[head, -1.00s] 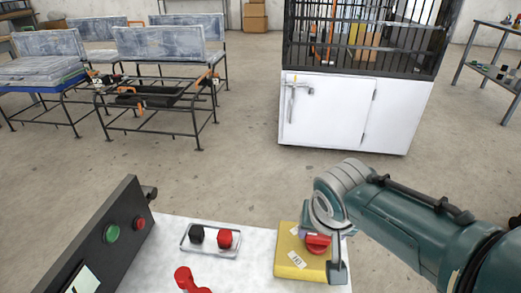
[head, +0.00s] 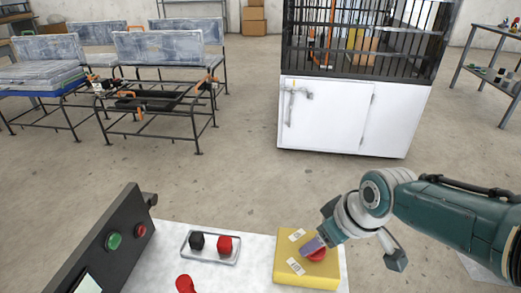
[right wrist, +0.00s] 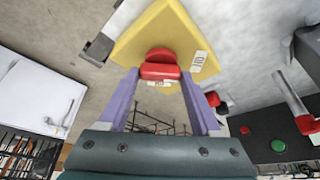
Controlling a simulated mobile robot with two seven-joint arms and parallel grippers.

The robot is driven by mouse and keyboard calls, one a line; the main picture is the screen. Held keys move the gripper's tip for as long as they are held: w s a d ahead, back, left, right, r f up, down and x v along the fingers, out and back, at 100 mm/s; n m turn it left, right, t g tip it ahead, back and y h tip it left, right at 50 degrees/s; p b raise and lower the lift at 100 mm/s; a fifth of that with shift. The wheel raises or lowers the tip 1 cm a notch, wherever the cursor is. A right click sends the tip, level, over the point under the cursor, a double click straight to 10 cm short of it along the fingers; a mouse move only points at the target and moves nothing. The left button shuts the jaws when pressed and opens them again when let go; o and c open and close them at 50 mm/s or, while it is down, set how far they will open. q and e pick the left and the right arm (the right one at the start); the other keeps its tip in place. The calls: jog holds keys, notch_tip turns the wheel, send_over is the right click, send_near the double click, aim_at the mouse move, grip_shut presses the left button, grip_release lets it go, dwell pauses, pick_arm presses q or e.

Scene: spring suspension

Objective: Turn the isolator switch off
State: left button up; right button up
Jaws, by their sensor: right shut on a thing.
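The isolator switch is a yellow box (head: 287,275) with a red rotary knob (head: 318,255) on top and small white labels. It lies at the right of the white table. My right gripper (head: 313,246) comes in tilted from the upper right, and its purple fingers are at the knob. In the right wrist view the red knob (right wrist: 160,66) sits between the two fingertips (right wrist: 159,74), which are shut on it, with the yellow box (right wrist: 160,28) beyond. The fingers partly hide the knob in the head view. My left gripper is not in view.
A metal tray (head: 190,252) with a black knob (head: 197,241) and a red knob (head: 225,245) lies left of the box. A dark panel (head: 100,245) with a green button (head: 114,241) and a red button (head: 140,230) stands at the left. A red object (head: 185,284) lies at the front edge.

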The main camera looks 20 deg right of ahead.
jog(key=shift+n, duration=0.4)
jog(key=o, duration=1.4)
jog(key=shift+s+r+p, duration=0.15)
jog(key=shift+r+p, duration=0.25)
jog(key=p+v, duration=0.6)
jog(key=v, duration=0.3)
jog(key=shift+d+p, duration=0.2)
jog(key=shift+p, duration=0.1)
